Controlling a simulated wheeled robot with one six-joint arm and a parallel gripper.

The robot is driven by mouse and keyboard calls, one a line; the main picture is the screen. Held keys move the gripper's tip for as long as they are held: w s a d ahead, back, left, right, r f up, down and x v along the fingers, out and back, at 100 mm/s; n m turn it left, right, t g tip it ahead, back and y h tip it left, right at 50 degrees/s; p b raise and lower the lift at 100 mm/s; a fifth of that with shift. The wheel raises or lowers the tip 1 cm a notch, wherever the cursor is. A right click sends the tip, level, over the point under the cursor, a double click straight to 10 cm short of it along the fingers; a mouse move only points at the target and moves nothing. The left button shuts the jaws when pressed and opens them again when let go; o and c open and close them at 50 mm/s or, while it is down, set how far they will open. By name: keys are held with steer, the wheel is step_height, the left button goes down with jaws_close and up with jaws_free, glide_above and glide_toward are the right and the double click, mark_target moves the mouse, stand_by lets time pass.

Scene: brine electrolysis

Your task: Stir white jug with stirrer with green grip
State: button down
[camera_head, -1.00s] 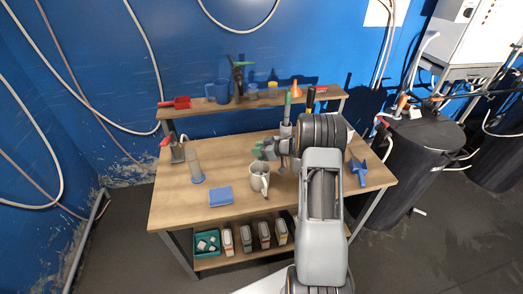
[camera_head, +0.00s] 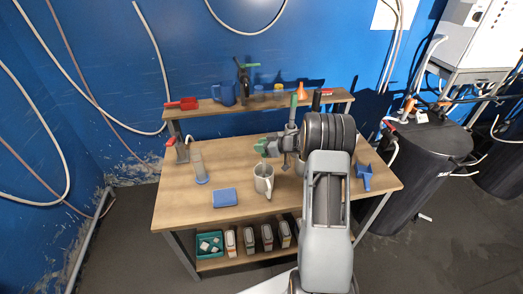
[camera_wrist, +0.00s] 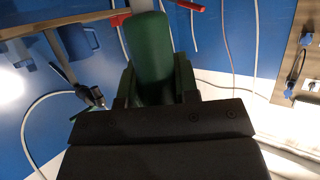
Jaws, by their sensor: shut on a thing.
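The white jug (camera_head: 262,183) stands upright on the wooden table, in front of my gripper, its handle on the right. My gripper (camera_head: 262,147) is above and behind the jug's rim in the head view. In the wrist view its jaws (camera_wrist: 155,85) are shut on a green grip (camera_wrist: 152,48); I take it as that of the stirrer.
A blue block (camera_head: 225,197) and a clear cylinder with blue base (camera_head: 199,166) are left of the jug. A blue funnel-like piece (camera_head: 363,174) is at the right. The back shelf (camera_head: 215,110) holds a blue jug (camera_head: 223,93) and a red scoop (camera_head: 183,103). The table's front left is clear.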

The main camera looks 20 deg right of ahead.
step_height(320, 180, up, 13)
stand_by(1.0)
steer(key=shift+f, duration=0.1)
stand_by(0.7)
